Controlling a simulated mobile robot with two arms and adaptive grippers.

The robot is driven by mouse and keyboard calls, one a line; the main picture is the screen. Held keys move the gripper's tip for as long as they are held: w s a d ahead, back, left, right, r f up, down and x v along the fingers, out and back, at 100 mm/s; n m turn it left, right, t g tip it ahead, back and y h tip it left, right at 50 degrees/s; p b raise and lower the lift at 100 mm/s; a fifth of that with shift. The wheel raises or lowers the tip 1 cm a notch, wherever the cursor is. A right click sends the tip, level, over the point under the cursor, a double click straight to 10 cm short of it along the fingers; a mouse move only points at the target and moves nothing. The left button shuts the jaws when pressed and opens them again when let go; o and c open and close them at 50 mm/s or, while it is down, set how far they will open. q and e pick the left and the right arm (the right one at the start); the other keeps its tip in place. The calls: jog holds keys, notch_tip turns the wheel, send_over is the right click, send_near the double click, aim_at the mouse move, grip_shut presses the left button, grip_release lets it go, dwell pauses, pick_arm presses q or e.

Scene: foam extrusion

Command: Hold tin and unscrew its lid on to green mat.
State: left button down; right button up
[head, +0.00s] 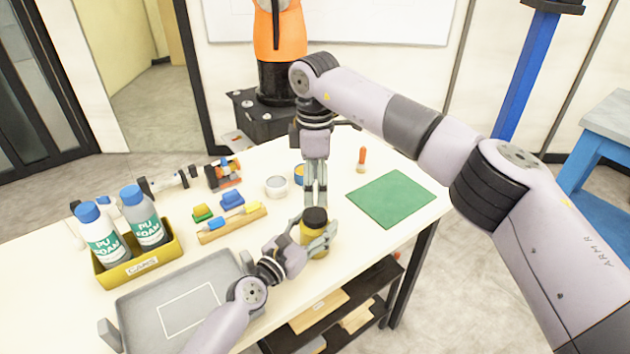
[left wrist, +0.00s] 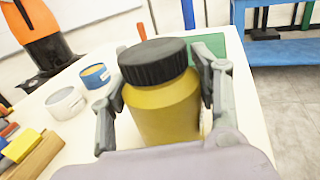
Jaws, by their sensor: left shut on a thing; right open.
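The tin (head: 317,243) is a mustard-yellow jar standing upright near the table's front edge. Its black ribbed lid (head: 315,217) is on top; both also show large in the left wrist view, the tin (left wrist: 167,108) below the lid (left wrist: 153,62). My left gripper (head: 318,236) is shut around the tin's body, with a finger on each side (left wrist: 163,85). My right gripper (head: 316,203) is open and points straight down just above the lid. Whether its fingertips touch the lid, I cannot tell. The green mat (head: 391,198) lies flat and empty to the right.
A grey tray (head: 233,265) lies at front left, beside a yellow bin (head: 173,249) of PU foam bottles. A white tin (head: 276,186), a blue tin (head: 299,174) and an orange-handled tool (head: 362,158) stand behind. An orange robot arm (head: 291,36) stands beyond the table.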

aim_at(315, 214)
jog(key=shift+m, duration=0.8)
jog(key=shift+f, duration=4)
jog(key=shift+c, duration=0.6)
jog(key=c, duration=1)
jog(key=o, duration=1.2)
jog(key=shift+r, duration=0.15)
